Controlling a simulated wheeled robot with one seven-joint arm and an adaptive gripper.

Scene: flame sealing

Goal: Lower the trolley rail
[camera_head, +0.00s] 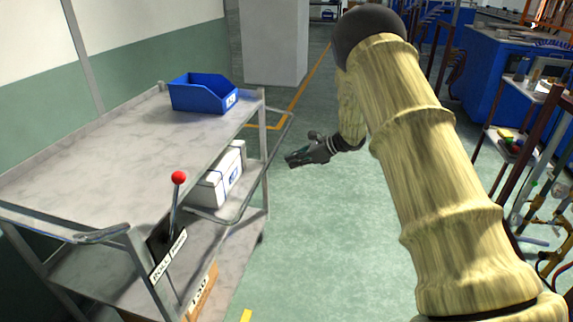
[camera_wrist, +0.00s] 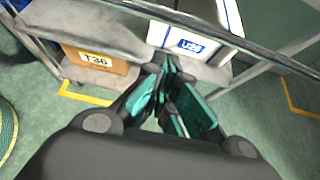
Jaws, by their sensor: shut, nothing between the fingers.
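The grey trolley (camera_head: 75,160) stands at the left in the head view. A U-shaped metal rail (camera_head: 270,160) sticks out from its right side, sloping, between the top and lower shelves. The rail also crosses the top of the wrist view (camera_wrist: 250,47) as a slanted bar. My gripper (camera_head: 288,158) is just right of the rail, pointing left toward the trolley. In the wrist view its fingertips (camera_wrist: 170,62) are together and empty, close to the bar. I cannot tell whether they touch it. A lever with a red knob (camera_head: 178,178) stands at the trolley's near end, beside a label.
A blue bin (camera_head: 203,93) sits on the top shelf. A white box (camera_head: 218,178) is on the middle shelf and a cardboard box (camera_head: 203,293) is lower down. Blue cabinets (camera_head: 500,75) and cluttered racks line the right. Green floor (camera_head: 320,240) is clear between.

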